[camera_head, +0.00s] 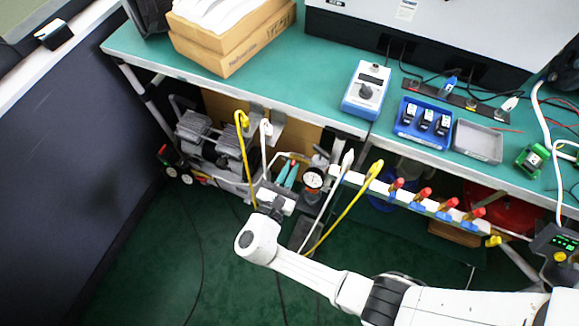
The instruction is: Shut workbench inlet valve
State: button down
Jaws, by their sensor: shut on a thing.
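My gripper (274,205) is below the workbench's front edge, at the left end of the white air manifold (350,178). It is shut at the inlet end, left of the round pressure gauge (313,178). The inlet valve's handle is small and mostly hidden by the jaws and wrist, so its angle cannot be read. Several outlet valves with red handles (422,194) stand in a row along the manifold to the right.
Yellow (243,140) and white hoses hang close on both sides of my gripper. A compressor (198,128) stands behind at left. The green bench top (318,75) overhangs, carrying a blue meter (366,90) and a blue tray (406,136). Cables cross the open green floor (215,265).

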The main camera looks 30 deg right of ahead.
jog(key=shift+f+n, duration=0.1)
jog(key=shift+n, duration=0.4)
jog(key=c, duration=1.2)
grip_release()
jog(key=v, duration=1.1)
